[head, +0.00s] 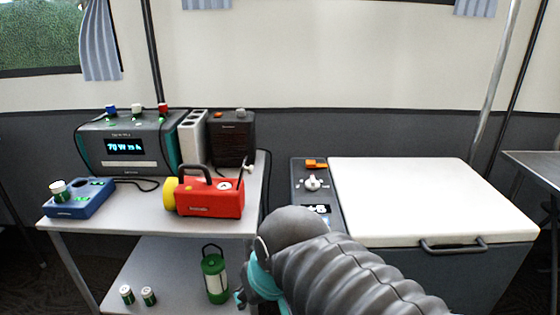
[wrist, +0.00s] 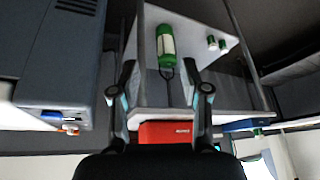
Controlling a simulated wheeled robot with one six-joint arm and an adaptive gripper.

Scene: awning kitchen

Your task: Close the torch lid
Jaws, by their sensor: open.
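The torch (head: 210,198) is a red box with a black handle and a yellow lamp end facing left. It lies on the upper shelf of the grey table at its front right. A pale round part shows on its top, and a small thin piece sticks up at its right end. I cannot tell which part is the lid or how far it stands open. The torch's red side also shows in the wrist view (wrist: 165,132), beyond the fingers. My gripper (wrist: 159,70) is open and empty, apart from the torch. In the head view my arm mostly hides it.
A green lantern (head: 214,275) and two small batteries (head: 138,295) stand on the lower shelf. A blue charger (head: 78,205), a power station (head: 125,145) and a dark speaker (head: 232,138) share the upper shelf (head: 130,205). A white-lidded cooler (head: 430,200) stands right.

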